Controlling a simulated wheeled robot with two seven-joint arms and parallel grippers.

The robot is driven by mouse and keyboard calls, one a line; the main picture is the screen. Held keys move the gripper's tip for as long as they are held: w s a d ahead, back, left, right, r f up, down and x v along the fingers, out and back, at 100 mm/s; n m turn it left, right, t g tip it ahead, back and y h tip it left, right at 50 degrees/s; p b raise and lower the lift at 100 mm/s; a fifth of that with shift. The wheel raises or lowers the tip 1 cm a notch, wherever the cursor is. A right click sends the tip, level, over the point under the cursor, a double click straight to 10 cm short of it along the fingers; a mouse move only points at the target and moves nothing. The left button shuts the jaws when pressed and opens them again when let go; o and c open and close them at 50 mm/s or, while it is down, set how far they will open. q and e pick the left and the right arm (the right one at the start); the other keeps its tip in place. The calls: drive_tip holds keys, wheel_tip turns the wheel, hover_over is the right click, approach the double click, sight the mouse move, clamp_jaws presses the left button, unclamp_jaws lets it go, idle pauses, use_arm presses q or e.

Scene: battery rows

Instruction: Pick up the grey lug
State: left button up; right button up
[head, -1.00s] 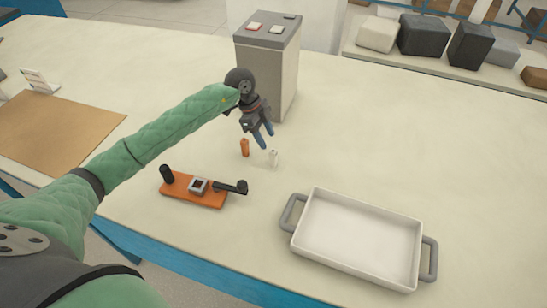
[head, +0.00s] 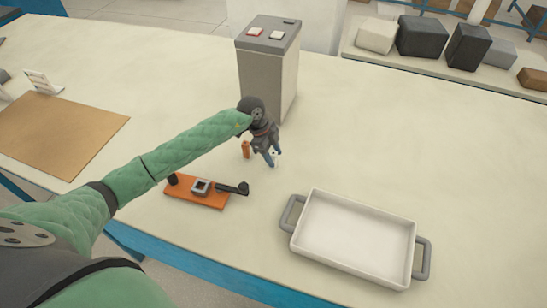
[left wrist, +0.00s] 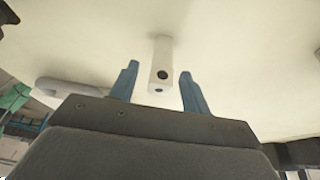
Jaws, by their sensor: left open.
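The lug (left wrist: 162,55), a small pale grey-white upright block with dark round holes, stands on the table in the left wrist view. It lies between the two blue fingers of my left gripper (left wrist: 158,72), with a gap on each side. In the head view my left gripper (head: 273,159) points down at the table and its fingers mostly hide the lug. The gripper is open and holds nothing. My right gripper is not in view.
A small orange block (head: 246,149) stands just left of the gripper. An orange plate (head: 212,202) with a grey square socket and black parts lies nearer. A white tray (head: 352,238) with grey handles is at right; a grey box (head: 268,75) stands behind.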

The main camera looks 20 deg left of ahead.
use_arm(q)
drive_tip(key=shift+f, duration=0.1)
drive_tip(key=c, duration=0.9)
clamp_jaws()
